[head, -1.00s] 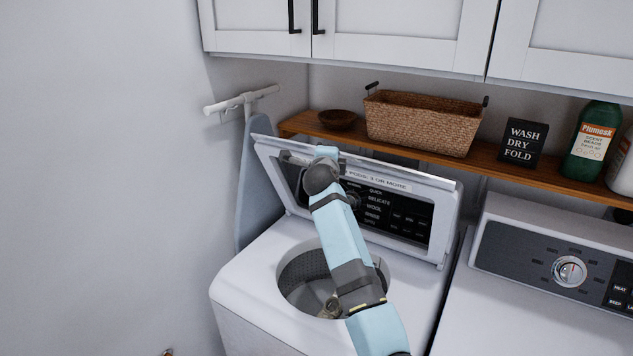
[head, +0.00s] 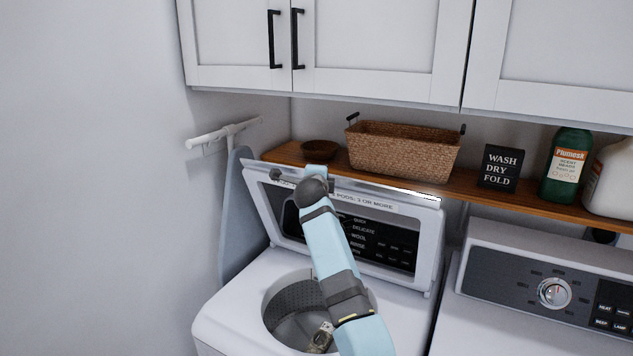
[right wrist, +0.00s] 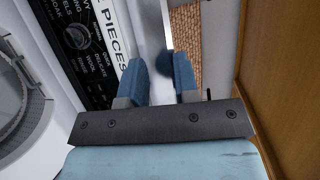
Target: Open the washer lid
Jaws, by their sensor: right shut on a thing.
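The washer (head: 235,305) is white and top-loading. Its lid (head: 428,245) stands raised at the back of the opening, close to upright, with a dark printed panel on its inner face. The round drum (head: 285,310) is uncovered below. My right gripper (head: 320,178) is at the lid's top edge, left of its middle. In the right wrist view, my right gripper (right wrist: 163,76) has its blue fingers on either side of the lid's white edge (right wrist: 151,30), closed on it. The far side of the grip is partly hidden in the head view. My left gripper is not in view.
A wooden shelf (head: 460,190) runs close behind the lid, bearing a wicker basket (head: 400,150), a small bowl (head: 320,150), a black sign (head: 502,167) and bottles. White cabinets (head: 375,50) hang above. The dryer (head: 490,320) stands at right, an ironing board (head: 235,215) at left.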

